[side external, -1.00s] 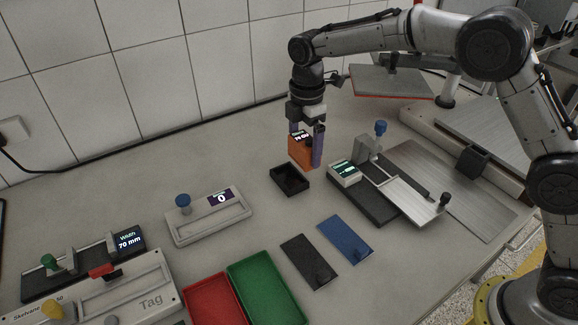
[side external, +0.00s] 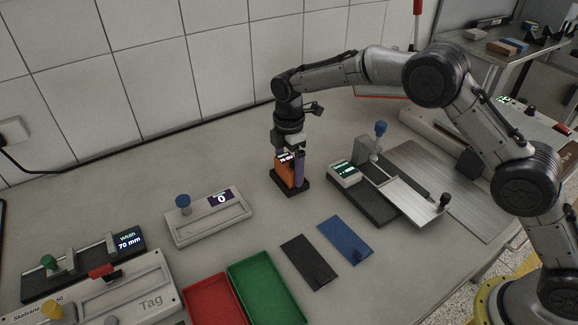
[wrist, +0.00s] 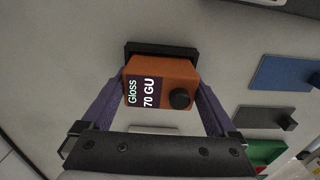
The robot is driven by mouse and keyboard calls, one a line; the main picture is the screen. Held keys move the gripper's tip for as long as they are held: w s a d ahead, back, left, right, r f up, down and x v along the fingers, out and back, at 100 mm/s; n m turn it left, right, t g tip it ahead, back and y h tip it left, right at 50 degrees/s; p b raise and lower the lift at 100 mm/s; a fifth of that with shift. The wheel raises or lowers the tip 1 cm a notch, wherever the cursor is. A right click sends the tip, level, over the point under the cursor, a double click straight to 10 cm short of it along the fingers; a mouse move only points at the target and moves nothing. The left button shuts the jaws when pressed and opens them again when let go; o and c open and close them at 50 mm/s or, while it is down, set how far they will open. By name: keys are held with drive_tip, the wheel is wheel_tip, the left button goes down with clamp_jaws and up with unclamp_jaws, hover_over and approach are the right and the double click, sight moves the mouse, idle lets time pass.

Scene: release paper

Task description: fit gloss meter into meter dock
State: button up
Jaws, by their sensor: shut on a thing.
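The gloss meter (side external: 284,174) is an orange block with a dark display, upright between the purple fingers of my gripper (side external: 291,175). In the wrist view, the gloss meter (wrist: 165,69) reads "Gloss 70 GU" and has a black knob; a finger of my gripper (wrist: 161,88) lies on each side. The meter dock (side external: 302,188) is a black open-topped box on the table. The meter's lower end is at the dock's opening, and the dock's rim hides its bottom. I cannot tell how deep it sits. The dock (wrist: 165,47) shows behind the meter in the wrist view.
A device with a pale display (side external: 344,174) and metal slide stands close right of the dock. A grey gauge reading 0 (side external: 208,216) is to the left. Black (side external: 312,262) and blue (side external: 345,237) plates and red (side external: 212,300) and green (side external: 262,287) trays lie in front.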

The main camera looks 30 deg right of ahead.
sight(289, 161)
drive_tip(key=shift+f, duration=0.1)
drive_tip(key=shift+f, duration=0.7)
drive_tip(key=o, duration=1.5)
drive_tip(key=shift+s+f, duration=0.1)
drive_tip(key=shift+s, duration=0.05)
drive_tip(key=shift+o, duration=0.2)
wheel_tip(289, 161, up, 13)
drive_tip(key=shift+f, duration=0.2)
drive_tip(key=shift+r, duration=0.65)
